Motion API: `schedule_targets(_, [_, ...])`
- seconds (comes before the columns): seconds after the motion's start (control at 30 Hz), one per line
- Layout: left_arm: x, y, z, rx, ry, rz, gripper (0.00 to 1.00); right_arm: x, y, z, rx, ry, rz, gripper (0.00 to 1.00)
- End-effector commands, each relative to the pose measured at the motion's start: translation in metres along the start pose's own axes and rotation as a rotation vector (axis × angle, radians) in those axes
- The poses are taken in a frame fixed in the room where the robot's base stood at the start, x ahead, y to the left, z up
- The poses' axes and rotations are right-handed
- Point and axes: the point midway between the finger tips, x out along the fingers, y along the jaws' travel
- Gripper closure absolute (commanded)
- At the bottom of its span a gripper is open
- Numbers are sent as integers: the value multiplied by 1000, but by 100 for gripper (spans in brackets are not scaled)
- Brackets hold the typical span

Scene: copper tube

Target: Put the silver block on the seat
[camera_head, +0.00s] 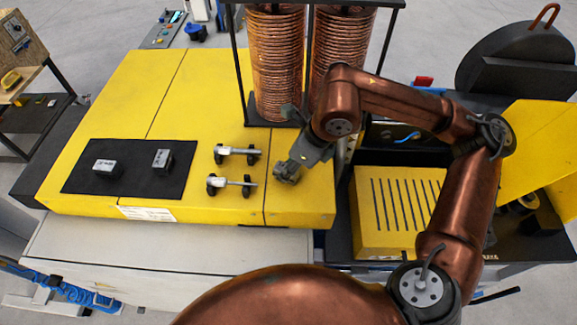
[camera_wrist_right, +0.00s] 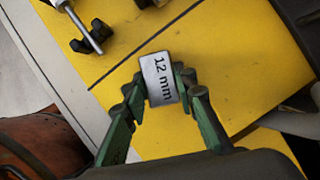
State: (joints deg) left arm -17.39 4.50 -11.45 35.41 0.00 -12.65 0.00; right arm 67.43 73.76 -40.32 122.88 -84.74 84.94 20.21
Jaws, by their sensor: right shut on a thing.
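The silver block (camera_wrist_right: 160,78), with "12 mm" on its pale face, is between the green fingers of my right gripper in the wrist view. My right gripper (camera_wrist_right: 159,98) is shut on it, over the yellow table top. In the head view my right gripper (camera_head: 287,172) is at the right part of the yellow top, right of two clamp-like fixtures; the block is largely hidden there. Two small blocks, a left one (camera_head: 105,168) and a right one (camera_head: 162,159), are on a black mat (camera_head: 130,180). I cannot tell which part is the seat. My left gripper is not in view.
The far fixture (camera_head: 237,152) and near fixture (camera_head: 230,184), with silver rods and black knobs, are left of my gripper. Copper coils (camera_head: 278,70) stand in a black frame behind. A slotted yellow box (camera_head: 395,215) is at the right.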

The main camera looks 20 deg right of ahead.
Motion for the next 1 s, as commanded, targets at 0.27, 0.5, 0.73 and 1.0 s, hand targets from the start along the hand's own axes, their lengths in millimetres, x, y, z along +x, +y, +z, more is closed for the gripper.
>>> schedule_targets(0.27, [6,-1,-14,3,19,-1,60,3,0,-1,-1,-3,0,100])
schedule_targets(0.5, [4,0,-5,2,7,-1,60,2,0,-1,-1,0,1,59])
schedule_targets(0.73, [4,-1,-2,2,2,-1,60,2,0,-1,-1,0,1,57])
schedule_targets(1.0, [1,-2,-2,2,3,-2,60,-14,0,1,0,-3,-1,57])
